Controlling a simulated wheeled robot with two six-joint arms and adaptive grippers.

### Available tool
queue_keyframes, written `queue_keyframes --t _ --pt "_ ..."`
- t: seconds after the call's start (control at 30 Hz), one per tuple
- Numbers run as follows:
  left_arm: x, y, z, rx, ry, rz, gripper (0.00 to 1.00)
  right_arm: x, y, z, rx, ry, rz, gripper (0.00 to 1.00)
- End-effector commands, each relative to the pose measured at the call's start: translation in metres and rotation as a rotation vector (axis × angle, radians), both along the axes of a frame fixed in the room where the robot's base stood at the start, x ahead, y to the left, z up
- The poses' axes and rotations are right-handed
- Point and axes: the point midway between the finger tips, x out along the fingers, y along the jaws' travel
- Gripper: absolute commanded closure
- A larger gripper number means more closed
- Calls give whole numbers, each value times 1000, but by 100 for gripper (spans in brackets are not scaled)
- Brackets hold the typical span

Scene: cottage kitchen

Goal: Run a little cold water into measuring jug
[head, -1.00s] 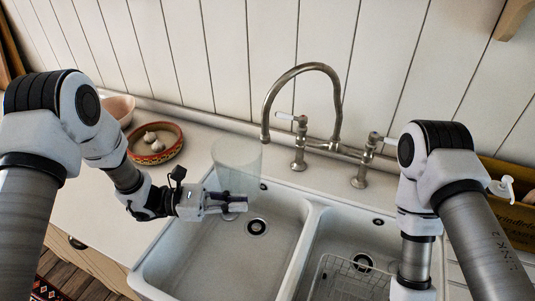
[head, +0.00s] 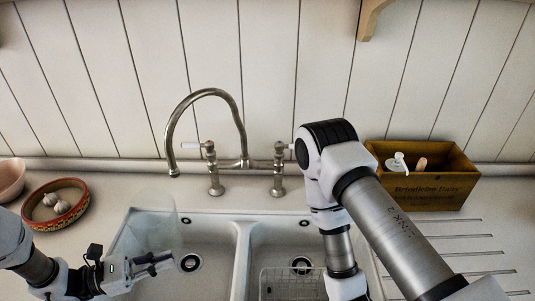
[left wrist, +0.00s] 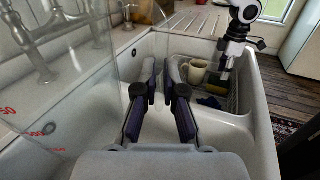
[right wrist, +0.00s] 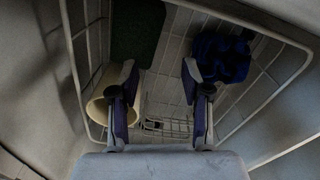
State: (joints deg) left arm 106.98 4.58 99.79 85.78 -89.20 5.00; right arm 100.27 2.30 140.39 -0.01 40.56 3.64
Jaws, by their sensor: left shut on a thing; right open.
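The measuring jug (head: 152,230) is clear and faint in the head view, over the left part of the left basin. My left gripper (head: 158,262) is shut on it; its grip point is hard to make out. In the left wrist view the jug's clear wall with red marks (left wrist: 30,118) is at left, beside the left gripper (left wrist: 163,68). The arched metal tap (head: 205,93) stands behind the sink; its spout end is above and behind the jug, with no water visible. It has a left lever (head: 190,146) and a right lever (head: 279,147). My right gripper (right wrist: 160,75) is open and empty.
A wire rack (right wrist: 275,40) in the right basin holds a cream mug (right wrist: 97,110) and a dark blue cloth (right wrist: 220,58). A patterned bowl (head: 72,212) with garlic stands left, a wooden box (head: 425,190) right. A divider separates the basins.

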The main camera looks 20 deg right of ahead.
Motion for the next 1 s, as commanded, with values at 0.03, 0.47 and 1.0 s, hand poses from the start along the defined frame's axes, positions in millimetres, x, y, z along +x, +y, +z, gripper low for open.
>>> queue_keyframes --t 0.03,0.47,1.0 --pt "0 0 0 0 -1 0 100 4 0 0 4 -18 -57 52" --pt "0 0 1 0 -1 0 100 269 -54 153 735 -802 -1139 52" --pt "0 0 0 -1 -1 0 100 357 -113 278 989 -1088 -1223 52"
